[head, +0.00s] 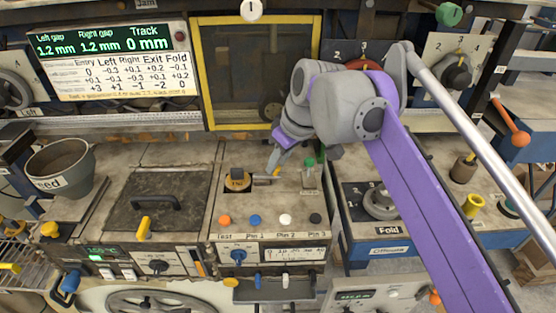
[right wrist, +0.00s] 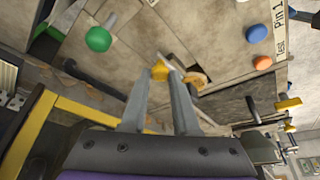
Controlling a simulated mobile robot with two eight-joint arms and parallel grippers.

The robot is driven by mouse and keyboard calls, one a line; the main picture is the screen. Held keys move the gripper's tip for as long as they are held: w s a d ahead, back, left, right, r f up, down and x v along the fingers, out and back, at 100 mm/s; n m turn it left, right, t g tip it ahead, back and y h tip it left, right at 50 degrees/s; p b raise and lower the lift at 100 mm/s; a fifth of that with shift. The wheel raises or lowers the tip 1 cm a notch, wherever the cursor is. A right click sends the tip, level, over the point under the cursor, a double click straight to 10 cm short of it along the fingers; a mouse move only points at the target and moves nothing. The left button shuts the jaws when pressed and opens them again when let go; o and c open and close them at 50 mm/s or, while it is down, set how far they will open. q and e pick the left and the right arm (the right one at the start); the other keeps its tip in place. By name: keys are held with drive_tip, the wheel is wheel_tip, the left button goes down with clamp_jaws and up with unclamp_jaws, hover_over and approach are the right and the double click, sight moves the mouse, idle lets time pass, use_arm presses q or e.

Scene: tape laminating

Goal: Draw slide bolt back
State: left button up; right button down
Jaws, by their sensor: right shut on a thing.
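My right gripper (head: 275,168) reaches down to the grey worktop from the right. In the right wrist view its two fingers (right wrist: 163,80) are closed on a small yellow piece (right wrist: 160,69), which looks like the knob of the slide bolt. In the head view the bolt's short grey rod (head: 262,179) lies just below the fingertips. It points left to a brass-coloured block (head: 237,181) in a dark recess. The fingers partly hide the bolt, so its exact position cannot be told. My left gripper is not in view.
A green knob (head: 309,162) stands right of the bolt. Orange, blue, white and black buttons (head: 255,219) line the front. A dark hatch with a handle (head: 155,203) lies left, beside a feed bucket (head: 60,170). A yellow-framed window (head: 205,75) rises behind.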

idle(0.8)
drive_tip(key=shift+a+r+p, duration=0.1)
drive_tip(key=shift+r+p, duration=0.05)
drive_tip(key=shift+p, duration=0.45)
drive_tip(key=c, duration=0.7)
unclamp_jaws()
drive_tip(key=p+v, duration=0.1)
drive_tip(key=v, duration=0.9)
drive_tip(key=shift+s+r, duration=0.15)
drive_tip(key=shift+r, duration=0.15)
drive_tip(key=shift+f, duration=0.1)
